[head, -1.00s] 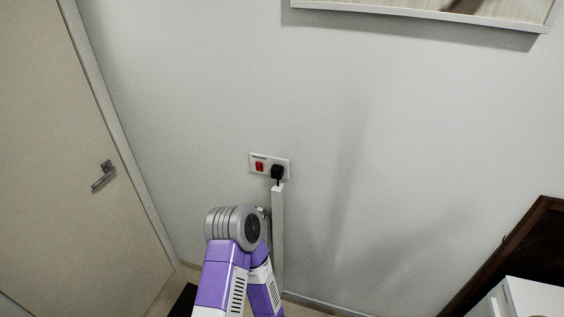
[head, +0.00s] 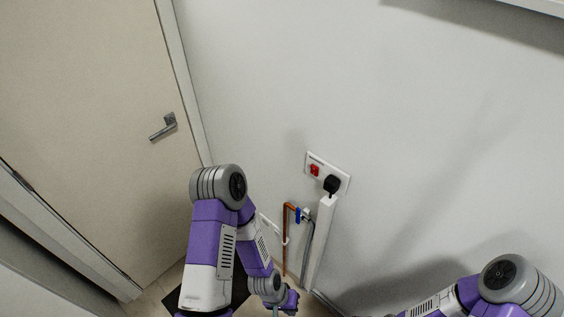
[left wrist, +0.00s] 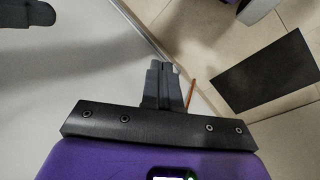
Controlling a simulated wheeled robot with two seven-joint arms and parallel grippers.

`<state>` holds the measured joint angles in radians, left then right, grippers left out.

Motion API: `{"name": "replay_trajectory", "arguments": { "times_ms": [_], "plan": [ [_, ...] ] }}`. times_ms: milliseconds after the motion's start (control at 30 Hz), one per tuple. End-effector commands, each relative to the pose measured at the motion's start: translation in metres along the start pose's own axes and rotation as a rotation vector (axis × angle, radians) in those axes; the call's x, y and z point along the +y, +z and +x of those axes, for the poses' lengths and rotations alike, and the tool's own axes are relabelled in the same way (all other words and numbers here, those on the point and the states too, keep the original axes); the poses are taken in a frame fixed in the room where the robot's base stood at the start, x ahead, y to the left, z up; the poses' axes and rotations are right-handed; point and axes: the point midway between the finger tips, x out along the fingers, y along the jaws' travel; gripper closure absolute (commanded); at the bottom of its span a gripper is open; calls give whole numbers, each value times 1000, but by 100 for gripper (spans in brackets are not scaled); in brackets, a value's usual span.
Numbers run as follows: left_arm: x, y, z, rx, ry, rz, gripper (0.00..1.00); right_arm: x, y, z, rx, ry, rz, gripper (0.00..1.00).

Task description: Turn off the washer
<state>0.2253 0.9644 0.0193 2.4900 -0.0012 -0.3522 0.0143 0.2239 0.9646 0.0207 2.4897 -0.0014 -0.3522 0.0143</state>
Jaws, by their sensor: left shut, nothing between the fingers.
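A white wall socket plate (head: 343,171) in the head view carries a red switch (head: 314,170) and a black plug (head: 332,184). Whether the switch is on or off is too small to tell. The washer is not recognisable in these frames. My left gripper, at the lower middle of the head view, is mostly hidden by its own wrist and sits well below the switch. In the left wrist view the left gripper (left wrist: 162,72) is shut and empty. My right arm shows at the lower right of the head view; its gripper is out of view.
A copper pipe (head: 286,240) with a blue valve handle (head: 298,215) runs beside white trunking (head: 319,240) below the socket. A door with a metal handle (head: 165,126) stands at left. A dark mat (left wrist: 265,75) lies on the tiled floor. The wall around the socket is clear.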

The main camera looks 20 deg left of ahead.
Motion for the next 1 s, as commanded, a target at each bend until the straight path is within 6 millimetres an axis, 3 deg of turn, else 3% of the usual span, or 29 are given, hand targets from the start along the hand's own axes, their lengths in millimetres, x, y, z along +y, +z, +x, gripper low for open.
{"name": "replay_trajectory", "arguments": {
  "times_ms": [400, 567, 667, 800, 900, 1000],
  "plan": [
    [1, 0, 0, 1, 2, 0, 100, 1, 1, 0, -2, 1, 2, 55],
    [4, -26, -13, 122, 60, -59, 100, -1, 1, -5, -1, 1, 2, 55],
    [12, -66, -40, 304, 175, -155, 100, -4, 1, -12, -1, 1, 2, 55],
    [26, -126, -109, 601, 454, -320, 100, -8, 1, -22, -1, 1, 2, 55],
    [33, -153, -170, 764, 694, -416, 100, -10, 2, -28, -1, 1, 1, 55],
    [36, -164, -226, 865, 920, -477, 100, -12, 2, -33, -1, 1, 1, 55]
  ]
}}
